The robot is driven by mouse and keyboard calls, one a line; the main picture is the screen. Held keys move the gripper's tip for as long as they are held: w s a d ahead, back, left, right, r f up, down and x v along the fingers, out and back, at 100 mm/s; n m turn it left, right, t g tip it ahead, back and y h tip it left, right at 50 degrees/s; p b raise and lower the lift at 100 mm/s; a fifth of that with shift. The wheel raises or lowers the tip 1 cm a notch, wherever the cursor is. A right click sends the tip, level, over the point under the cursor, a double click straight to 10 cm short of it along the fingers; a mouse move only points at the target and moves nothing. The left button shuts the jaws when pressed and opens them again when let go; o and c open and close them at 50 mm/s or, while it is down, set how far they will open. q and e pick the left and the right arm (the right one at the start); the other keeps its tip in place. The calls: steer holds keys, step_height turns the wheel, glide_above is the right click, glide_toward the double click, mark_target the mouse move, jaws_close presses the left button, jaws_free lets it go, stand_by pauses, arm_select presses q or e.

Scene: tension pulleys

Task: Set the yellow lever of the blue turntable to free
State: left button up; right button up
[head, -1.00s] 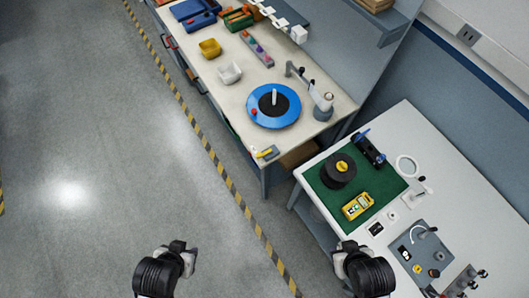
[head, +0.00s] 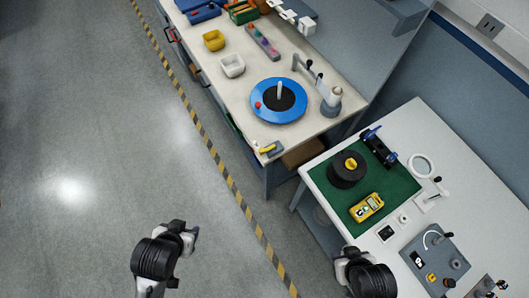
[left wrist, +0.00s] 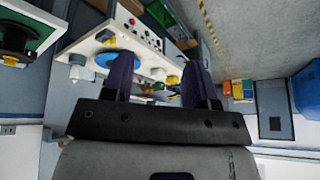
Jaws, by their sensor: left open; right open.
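The blue turntable (head: 262,114), a blue disc with a dark centre and a pale upright post, lies on the far workbench. Its yellow lever (head: 267,149) sits on a small grey block at the bench's front corner. Which setting it points to is too small to tell. In the left wrist view the turntable (left wrist: 103,60) is partly hidden behind one finger. My left gripper (head: 190,238) is open and empty, over the floor, well short of the bench. My right gripper (head: 346,256) is open and empty, in front of the nearer table. Neither touches anything.
The nearer white table (head: 465,160) holds a green mat (head: 398,185), a black spool (head: 346,172) and a yellow meter (head: 367,207). A white bin (head: 232,66) and yellow bin (head: 213,40) stand behind the turntable. A jointed arm stand (head: 329,100) is beside it. The floor at left is clear.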

arm_select(q)
steer(key=w+f+t+b, duration=0.2)
steer(key=w+f+b, duration=0.4)
steer(key=f+b, duration=0.15)
steer(key=m+t+h+b, duration=0.4)
steer(key=t+h+b, duration=0.45)
steer(key=b, duration=1.25)
glide_toward(260, 152)
steer(key=shift+h, duration=0.25)
steer(key=b+x, duration=0.2)
steer(key=x, duration=1.1)
arm_select(e)
step_height(260, 152, down, 34)
steer(key=shift+r, duration=0.25)
arm_select(q)
steer(key=shift+c, duration=0.5)
